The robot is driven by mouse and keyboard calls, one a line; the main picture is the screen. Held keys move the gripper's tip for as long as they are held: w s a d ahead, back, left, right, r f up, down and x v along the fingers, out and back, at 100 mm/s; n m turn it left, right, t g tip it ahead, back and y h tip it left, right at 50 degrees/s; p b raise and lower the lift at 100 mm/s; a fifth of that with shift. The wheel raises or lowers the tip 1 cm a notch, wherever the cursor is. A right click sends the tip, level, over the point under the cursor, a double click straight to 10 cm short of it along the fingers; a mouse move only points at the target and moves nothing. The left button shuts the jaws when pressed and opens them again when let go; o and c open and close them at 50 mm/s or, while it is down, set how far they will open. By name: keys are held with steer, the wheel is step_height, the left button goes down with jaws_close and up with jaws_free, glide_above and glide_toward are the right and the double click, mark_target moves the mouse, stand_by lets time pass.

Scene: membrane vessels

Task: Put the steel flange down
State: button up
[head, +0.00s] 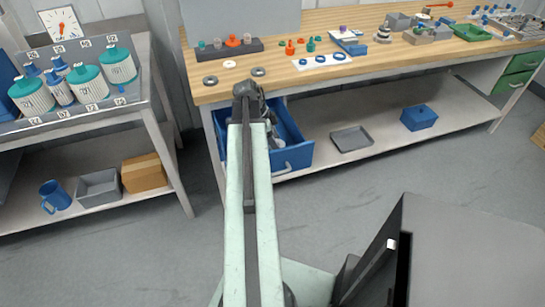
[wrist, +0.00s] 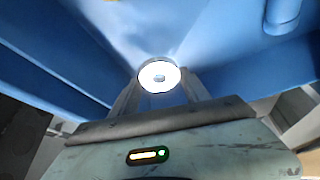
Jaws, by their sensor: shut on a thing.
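The steel flange (wrist: 148,73), a small bright round disc with a central hole, is between the fingertips of my gripper (wrist: 160,82) in the wrist view. My gripper is shut on it. Blue walls of the open drawer (wrist: 225,60) surround it, and I cannot tell whether the flange touches the drawer's bottom. In the head view my arm reaches to the workbench's front edge, over the open blue drawer (head: 297,158).
The workbench (head: 345,28) holds several rings, pegs and blocks; two grey rings (head: 258,72) lie near its front edge. A grey tray (head: 352,139) and a blue box (head: 419,117) are on its lower shelf. A left rack (head: 150,95) bears teal-capped vessels. The floor between is clear.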

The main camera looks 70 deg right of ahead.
steer(key=shift+f, duration=0.3)
step_height(320, 180, down, 4)
steer(key=b, duration=0.3)
steer(key=shift+b, duration=0.35)
steer(key=shift+r, duration=0.3)
steer(key=shift+f, duration=0.2)
steer(key=o, duration=1.7)
steer(key=shift+c, duration=0.2)
